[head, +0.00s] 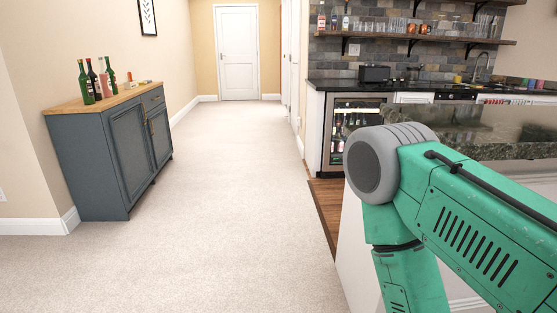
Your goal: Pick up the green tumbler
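No other tumbler that is clearly green shows. My green right arm fills the lower right, bent at a grey joint, and hides part of the bar. Neither gripper is in view.
A blue-grey cabinet (128,150) at the left holds several dark bottles (86,82). A granite bar top (475,125) lies behind my arm. A black-topped counter with a drinks fridge (348,125) stands beyond. Carpet (225,190) is clear towards a white door (238,52).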

